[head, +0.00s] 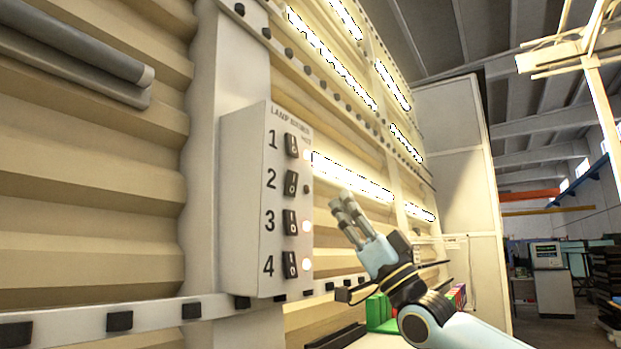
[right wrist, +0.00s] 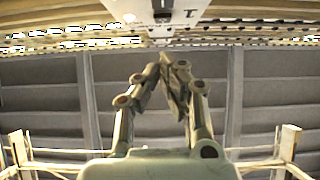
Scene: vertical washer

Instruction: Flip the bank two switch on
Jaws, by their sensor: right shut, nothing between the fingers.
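A pale switch box (head: 245,200) on the wall carries a column of black rocker switches beside printed numbers. The bank two switch (head: 291,183) sits second from the top; the small indicator (head: 306,188) beside it is dark. The indicators beside switches 1, 3 and 4 glow. My right gripper (head: 342,204) is shut and empty, to the right of the box and apart from it, its fingers pointing up and left. In the right wrist view the closed fingers (right wrist: 170,62) point towards part of the box (right wrist: 180,32) at the top edge. My left gripper is out of view.
Lit lamp tubes (head: 350,178) run along the ribbed wall behind my right gripper. A rail with black blocks (head: 120,321) crosses below the box. Green blocks (head: 378,311) lie beneath my right arm. Space right of the box is open.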

